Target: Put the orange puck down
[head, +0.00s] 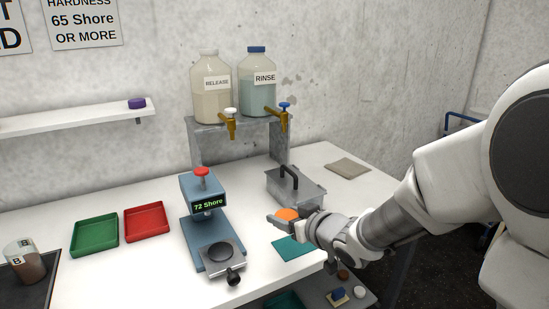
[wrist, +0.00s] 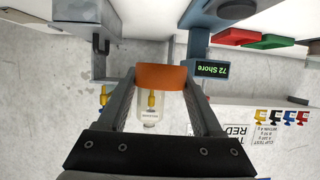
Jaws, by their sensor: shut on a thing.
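The orange puck (head: 288,213) is held in my gripper (head: 283,220), above the table and over or near a teal mat (head: 292,247). In the wrist view the puck (wrist: 161,77) sits between the two fingertips of my gripper (wrist: 160,85), which are shut on it. The puck is clear of the tester and of the grey lidded box in the head view. My wrist hides part of the table behind it.
A blue hardness tester (head: 200,225) reading "72 Shore" stands left of my gripper. A grey box with a handle (head: 296,190) stands behind it. Green (head: 95,234) and red (head: 146,221) trays lie left. Bottles of RELEASE (head: 211,95) and RINSE (head: 257,90) stand on a raised stand.

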